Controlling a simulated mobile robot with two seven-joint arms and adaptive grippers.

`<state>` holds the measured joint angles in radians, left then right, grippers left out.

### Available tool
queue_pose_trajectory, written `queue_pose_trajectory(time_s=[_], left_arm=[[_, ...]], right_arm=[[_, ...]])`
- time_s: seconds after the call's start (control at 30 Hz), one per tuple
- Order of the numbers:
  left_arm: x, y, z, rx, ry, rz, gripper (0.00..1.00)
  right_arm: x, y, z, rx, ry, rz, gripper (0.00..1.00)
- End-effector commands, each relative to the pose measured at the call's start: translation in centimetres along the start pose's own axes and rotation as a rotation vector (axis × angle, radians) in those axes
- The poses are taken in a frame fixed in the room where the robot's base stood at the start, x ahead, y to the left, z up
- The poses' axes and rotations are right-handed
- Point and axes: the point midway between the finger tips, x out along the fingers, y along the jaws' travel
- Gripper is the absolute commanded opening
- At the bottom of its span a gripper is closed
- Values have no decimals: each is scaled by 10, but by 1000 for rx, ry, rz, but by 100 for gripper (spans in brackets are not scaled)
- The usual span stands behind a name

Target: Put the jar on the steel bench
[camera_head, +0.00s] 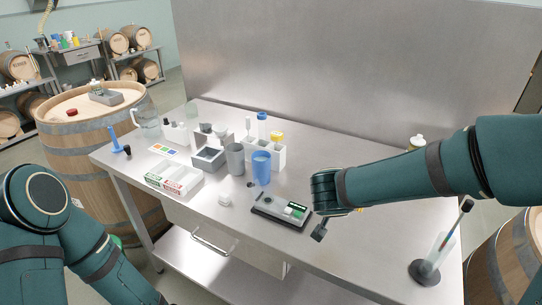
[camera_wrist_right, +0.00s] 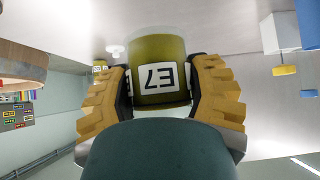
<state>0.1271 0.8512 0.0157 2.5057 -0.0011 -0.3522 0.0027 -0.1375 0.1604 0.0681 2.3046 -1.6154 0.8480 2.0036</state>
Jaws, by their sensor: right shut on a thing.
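The jar (camera_wrist_right: 158,55) is olive-green with a white label that reads upside down in the right wrist view. My right gripper (camera_wrist_right: 160,88) is shut on it, with a yellow ribbed finger on each side. In the head view my right forearm and wrist hide the jar and most of this gripper. The steel bench (camera_head: 330,258) runs across the middle of the head view, and my right wrist is over its right part. I cannot tell whether the jar touches the bench. My left arm is at the lower left, with its gripper out of view.
Cups (camera_head: 261,168), a white tray (camera_head: 187,182) and a dark device (camera_head: 280,212) stand on the bench. A pale-capped container (camera_head: 417,142) shows behind my right arm. A holder with a rod (camera_head: 426,269) stands at the right. A barrel (camera_head: 82,150) is beside the bench's left end.

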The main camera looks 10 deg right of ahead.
Motion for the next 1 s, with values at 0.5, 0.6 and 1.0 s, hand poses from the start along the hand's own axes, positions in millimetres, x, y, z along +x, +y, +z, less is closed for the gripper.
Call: queue_pose_trajectory(time_s=[0.5,0.6,1.0], left_arm=[[10,-4,-1,0,4,0,86],[12,-5,-1,0,6,-1,86],[19,-7,-2,1,9,-1,86]], right_arm=[[26,2,29,6,-1,12,12],[35,2,39,8,-1,11,12],[60,2,65,6,0,11,12]])
